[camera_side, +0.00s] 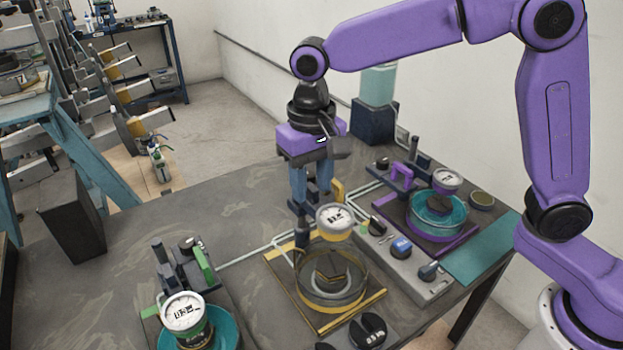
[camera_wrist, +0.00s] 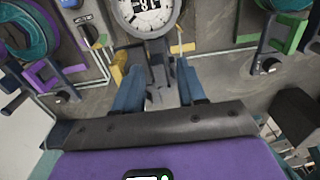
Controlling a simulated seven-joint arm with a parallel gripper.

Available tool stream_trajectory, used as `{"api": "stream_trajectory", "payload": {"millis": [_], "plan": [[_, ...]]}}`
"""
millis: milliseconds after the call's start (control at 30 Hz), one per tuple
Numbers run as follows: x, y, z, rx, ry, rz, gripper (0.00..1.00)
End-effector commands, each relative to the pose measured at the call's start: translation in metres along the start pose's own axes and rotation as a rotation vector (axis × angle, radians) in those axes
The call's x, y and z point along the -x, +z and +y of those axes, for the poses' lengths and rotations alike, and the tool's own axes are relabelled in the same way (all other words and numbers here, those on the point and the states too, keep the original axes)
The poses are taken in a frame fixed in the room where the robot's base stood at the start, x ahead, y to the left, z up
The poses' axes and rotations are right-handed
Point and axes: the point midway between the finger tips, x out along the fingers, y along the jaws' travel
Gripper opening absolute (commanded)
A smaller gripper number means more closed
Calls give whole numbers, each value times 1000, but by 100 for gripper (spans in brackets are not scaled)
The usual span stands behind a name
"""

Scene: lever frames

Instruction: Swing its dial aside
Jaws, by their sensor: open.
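A round white-faced dial (camera_side: 335,217) stands over the yellow-based frame (camera_side: 286,284) at the table's middle. In the wrist view this dial (camera_wrist: 146,15) is cut off at the top edge. My gripper (camera_side: 312,197) points down just behind the dial in the side view. Its blue fingers are apart. In the wrist view the dial's grey mount lies in the gap of my gripper (camera_wrist: 159,72); I cannot tell whether either finger touches it. A yellow handle (camera_side: 337,191) stands close to the fingers. A dark ring with a dark block sits in the yellow frame.
A green-handled frame with its own dial (camera_side: 184,311) stands at front left. A purple-handled frame with another dial (camera_side: 447,180) stands at back right. A grey control box (camera_side: 405,265) with knobs lies right of the yellow frame.

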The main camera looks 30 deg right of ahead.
Motion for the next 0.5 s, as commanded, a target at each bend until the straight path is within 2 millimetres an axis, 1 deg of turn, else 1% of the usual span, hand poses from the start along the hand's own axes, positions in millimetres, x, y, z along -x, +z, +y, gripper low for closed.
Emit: {"api": "stream_trajectory", "payload": {"millis": [133, 167, 200, 267, 300, 500], "plan": [[0, 0, 0, 0, 0, 0, 40], [0, 0, 0, 0, 0, 0, 34], [0, 0, 0, 0, 0, 0, 21], [0, 0, 0, 0, 0, 0, 1], [0, 0, 0, 0, 0, 0, 0], [0, 0, 0, -2, 0, 0, 0]]}}
